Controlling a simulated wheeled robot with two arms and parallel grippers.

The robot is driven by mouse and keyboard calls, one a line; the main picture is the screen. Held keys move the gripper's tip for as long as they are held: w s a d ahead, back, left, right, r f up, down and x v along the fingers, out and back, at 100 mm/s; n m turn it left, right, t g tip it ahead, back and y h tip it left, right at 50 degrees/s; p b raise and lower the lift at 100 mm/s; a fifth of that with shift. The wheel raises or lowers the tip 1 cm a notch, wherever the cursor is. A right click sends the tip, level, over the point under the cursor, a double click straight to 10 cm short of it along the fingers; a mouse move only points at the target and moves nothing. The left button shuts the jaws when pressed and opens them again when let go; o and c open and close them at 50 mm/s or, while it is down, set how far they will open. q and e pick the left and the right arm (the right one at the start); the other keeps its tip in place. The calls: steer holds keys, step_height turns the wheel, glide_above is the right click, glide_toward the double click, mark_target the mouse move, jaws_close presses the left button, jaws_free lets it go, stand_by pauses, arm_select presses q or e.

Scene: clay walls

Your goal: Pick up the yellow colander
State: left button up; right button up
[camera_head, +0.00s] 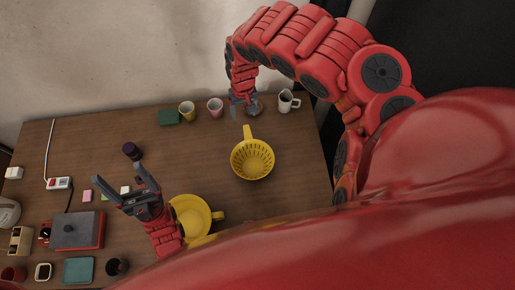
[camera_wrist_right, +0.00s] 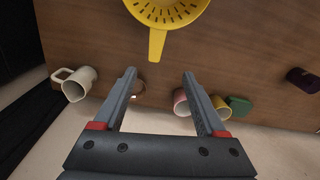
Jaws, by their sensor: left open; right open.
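The yellow colander (camera_head: 252,160) has slotted sides and a handle. It sits upright on the wooden table, its handle pointing toward the back edge. In the right wrist view the colander (camera_wrist_right: 160,14) is at the top, its handle (camera_wrist_right: 157,45) pointing down between my open fingers but beyond them. My right gripper (camera_head: 244,108) is open and empty, above the back of the table near the handle; it also shows in the right wrist view (camera_wrist_right: 159,80). My left gripper (camera_head: 131,195) is open over the front left of the table, well left of the colander.
A second yellow vessel (camera_head: 188,215) with a handle is beside my left gripper. A white mug (camera_head: 287,101), a pink cup (camera_head: 215,107), a yellow cup (camera_head: 187,111) and a green block (camera_head: 168,118) line the back edge. A red-and-grey box (camera_head: 77,232) is left. Table right of the colander is clear.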

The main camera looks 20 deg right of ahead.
steer(key=f+b, duration=0.1)
steer(key=f, duration=0.3)
steer(key=f+b, duration=0.2)
steer(key=f, duration=0.2)
steer(key=f+b, duration=0.2)
steer(key=f, duration=0.1)
steer(key=shift+s+d+f, duration=0.3)
steer(key=shift+s+f, duration=0.05)
steer(key=shift+f, duration=0.05)
steer(key=shift+s+a+f+p, duration=0.1)
steer(key=shift+s+f+p, duration=0.1)
steer(key=shift+f+p, duration=0.4)
step_height(320, 180, down, 3)
steer(key=shift+s+a+p, duration=0.1)
steer(key=shift+a+p, duration=0.05)
steer(key=shift+p, duration=0.25)
steer(key=shift+f, duration=0.55)
jaws_close()
